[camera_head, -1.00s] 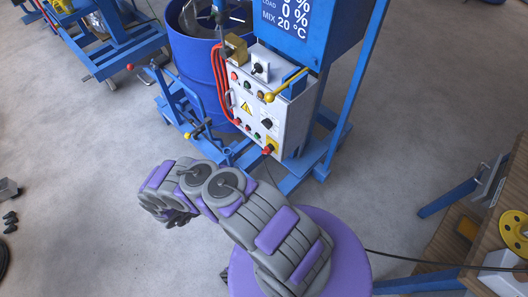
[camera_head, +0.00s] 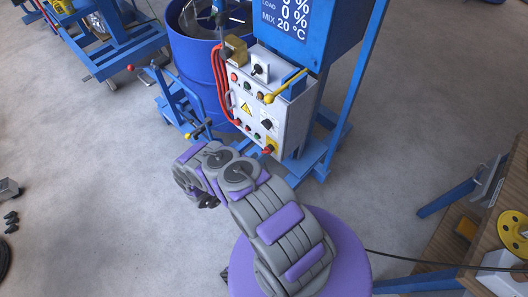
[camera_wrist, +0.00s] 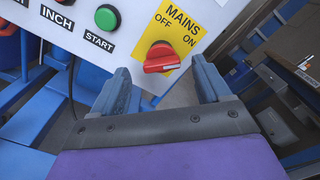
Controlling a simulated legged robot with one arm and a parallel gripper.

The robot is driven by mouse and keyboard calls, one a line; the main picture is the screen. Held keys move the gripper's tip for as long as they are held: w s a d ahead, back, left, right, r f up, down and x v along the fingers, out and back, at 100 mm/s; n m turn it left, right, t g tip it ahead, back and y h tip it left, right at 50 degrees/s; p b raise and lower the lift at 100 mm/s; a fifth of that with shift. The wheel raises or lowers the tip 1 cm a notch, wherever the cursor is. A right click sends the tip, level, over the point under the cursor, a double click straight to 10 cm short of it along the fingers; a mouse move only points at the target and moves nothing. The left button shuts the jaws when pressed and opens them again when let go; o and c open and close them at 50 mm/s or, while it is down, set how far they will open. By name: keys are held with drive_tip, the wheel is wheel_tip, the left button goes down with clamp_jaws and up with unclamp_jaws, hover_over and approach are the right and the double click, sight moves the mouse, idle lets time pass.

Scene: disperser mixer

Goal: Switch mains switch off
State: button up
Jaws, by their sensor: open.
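The mains switch (camera_wrist: 163,60) is a red rotary handle on a yellow plate marked MAINS, OFF and ON. Its white mark points to the right in the wrist view, on the ON side. It also shows small at the lower right of the control panel in the head view (camera_head: 268,149). My gripper (camera_wrist: 160,66) is open and empty, with one blue-grey finger on each side of the switch in the picture. I cannot tell whether either finger touches it. In the head view my arm is below the panel and hides the gripper's fingers.
A green START button (camera_wrist: 107,17) and a red knob (camera_wrist: 8,27) sit left of the switch. The white control box (camera_head: 293,113) carries a yellow lever (camera_head: 268,98) and red cables (camera_head: 218,85). A blue drum (camera_head: 195,60) stands left. A wooden table (camera_head: 490,230) is at right.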

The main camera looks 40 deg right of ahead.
drive_tip(key=shift+w+d, duration=0.2)
drive_tip(key=shift+d, duration=2)
drive_tip(key=c, duration=1)
drive_tip(key=shift+o, duration=0.2)
drive_tip(key=shift+a, duration=0.1)
